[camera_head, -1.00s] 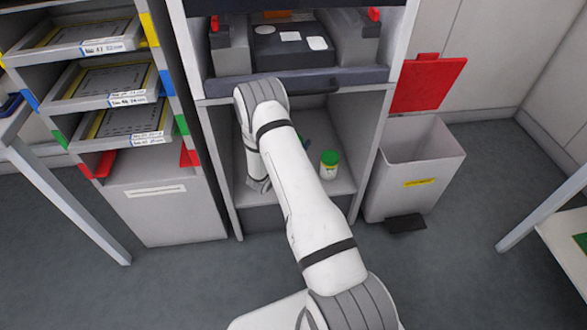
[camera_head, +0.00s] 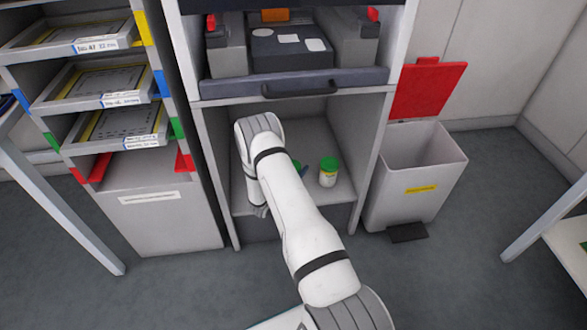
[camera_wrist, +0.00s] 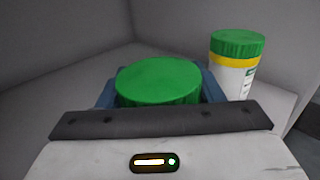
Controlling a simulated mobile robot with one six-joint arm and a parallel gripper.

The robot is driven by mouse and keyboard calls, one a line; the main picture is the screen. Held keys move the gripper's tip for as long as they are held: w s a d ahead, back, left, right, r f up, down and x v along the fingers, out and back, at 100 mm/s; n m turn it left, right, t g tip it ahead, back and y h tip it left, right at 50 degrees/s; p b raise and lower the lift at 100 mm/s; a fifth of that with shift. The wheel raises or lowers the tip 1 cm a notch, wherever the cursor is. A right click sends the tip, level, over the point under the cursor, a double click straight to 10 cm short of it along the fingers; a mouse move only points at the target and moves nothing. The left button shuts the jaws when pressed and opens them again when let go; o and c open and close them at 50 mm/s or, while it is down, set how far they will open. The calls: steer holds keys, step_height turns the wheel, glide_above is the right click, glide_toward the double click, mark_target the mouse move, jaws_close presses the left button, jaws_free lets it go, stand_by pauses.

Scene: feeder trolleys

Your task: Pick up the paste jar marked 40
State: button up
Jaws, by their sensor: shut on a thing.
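A jar with a green lid (camera_wrist: 158,82) is between the blue fingers of my gripper (camera_wrist: 158,92) in the wrist view. My gripper is shut on it. The jar's body and label are hidden below the lid and behind my gripper, so I cannot read its number. In the head view a bit of green lid (camera_head: 296,163) shows beside my arm, which hides most of the rest. A second white jar with a green lid and yellow band (camera_head: 328,172) stands upright to the right, apart from my gripper. It also shows in the wrist view (camera_wrist: 232,70), its number unreadable.
Both jars are in the open lower bay (camera_head: 338,195) of a grey cabinet, with side walls close by. A drawer with a dark handle (camera_head: 310,88) is above. A grey bin (camera_head: 415,180) with a raised red lid stands right; a tray rack (camera_head: 165,215) stands left.

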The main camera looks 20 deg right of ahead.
steer(key=shift+f, duration=0.15)
steer(key=o, duration=1.5)
